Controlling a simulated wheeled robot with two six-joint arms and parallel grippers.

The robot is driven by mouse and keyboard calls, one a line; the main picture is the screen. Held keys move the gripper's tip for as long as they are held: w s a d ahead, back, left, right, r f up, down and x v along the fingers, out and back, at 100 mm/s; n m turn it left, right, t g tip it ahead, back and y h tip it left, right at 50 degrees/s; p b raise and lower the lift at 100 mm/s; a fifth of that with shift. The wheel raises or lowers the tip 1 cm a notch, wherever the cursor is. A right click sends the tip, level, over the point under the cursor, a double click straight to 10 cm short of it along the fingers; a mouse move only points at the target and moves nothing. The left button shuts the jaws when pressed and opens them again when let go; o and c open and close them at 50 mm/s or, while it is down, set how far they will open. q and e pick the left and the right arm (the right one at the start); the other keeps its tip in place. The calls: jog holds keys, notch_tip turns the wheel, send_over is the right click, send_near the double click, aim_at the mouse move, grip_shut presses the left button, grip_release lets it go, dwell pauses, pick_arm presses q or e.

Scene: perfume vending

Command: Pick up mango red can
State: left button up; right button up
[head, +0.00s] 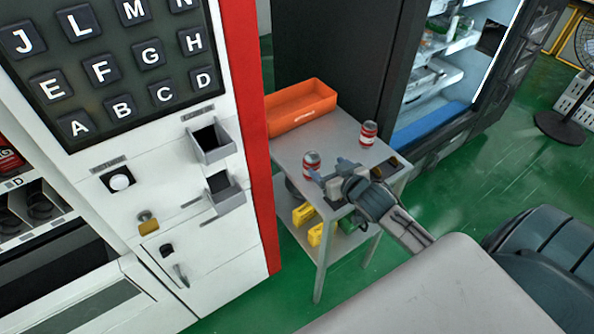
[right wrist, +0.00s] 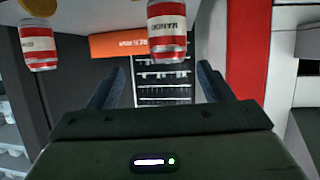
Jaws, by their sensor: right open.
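Two red-and-white cans stand upright on a small grey table (head: 335,140). The nearer can (head: 311,160) is just ahead of my right gripper (head: 329,174); the other can (head: 368,133) stands further back to the right. In the right wrist view the scene looks upside down. There the nearer can (right wrist: 168,32) lies ahead, between the lines of the open fingers (right wrist: 158,88), its upside-down label seeming to read MANGO. The other can (right wrist: 39,46) is off to the left. My right gripper is open and empty, apart from both cans. My left gripper is out of view.
An orange bin (head: 300,107) stands at the table's back left. A vending machine with lettered buttons (head: 120,70) and a red side edge (head: 254,130) borders the table's left. Yellow items (head: 303,213) lie on the lower shelf. An open-fronted fridge (head: 440,80) stands behind.

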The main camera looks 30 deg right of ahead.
aim_at(317, 164)
jog(key=shift+s+a+f, duration=0.2)
jog(key=shift+a+f, duration=0.05)
jog(key=shift+w+f+y, duration=0.15)
jog(key=shift+w+y, duration=0.15)
jog(key=shift+w, duration=0.1)
jog(key=x, duration=0.4)
jog(key=shift+w+f+p, duration=0.15)
jog(key=shift+w+p, duration=0.1)
jog(key=shift+p, duration=0.1)
jog(key=shift+w+p, duration=0.35)
jog(key=shift+w, duration=0.2)
jog(key=p+x, duration=0.1)
jog(key=x, duration=0.2)
jog(key=shift+w+a+f, duration=0.15)
jog(key=shift+w, duration=0.05)
jog(key=shift+w+f, duration=0.25)
jog(key=shift+w, duration=0.15)
jog(key=shift+s, duration=0.1)
